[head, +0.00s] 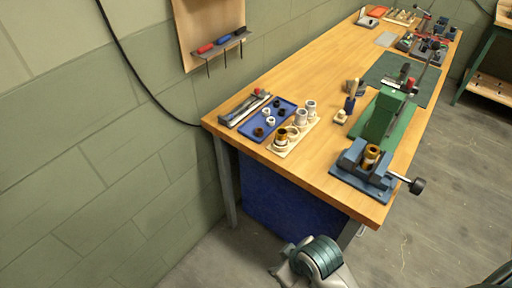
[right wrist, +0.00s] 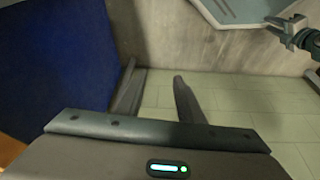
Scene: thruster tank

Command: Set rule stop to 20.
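A narrow grey rule-like piece (head: 245,109) with a small red part at its far end lies on the bench's near left corner; I cannot tell for sure that this is the rule with its stop, and no scale marks can be read. My right arm (head: 316,257) is low in front of the bench, well below and apart from this piece. My right gripper (right wrist: 155,85) shows two separated fingers with nothing between them, over the floor.
A blue tray (head: 259,130) with small parts and a pale holder (head: 283,153) with cups stand near the grey piece. A blue vise (head: 350,160) and a green press (head: 385,113) occupy the bench's right side. A blue panel (right wrist: 50,60) is left of my right gripper.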

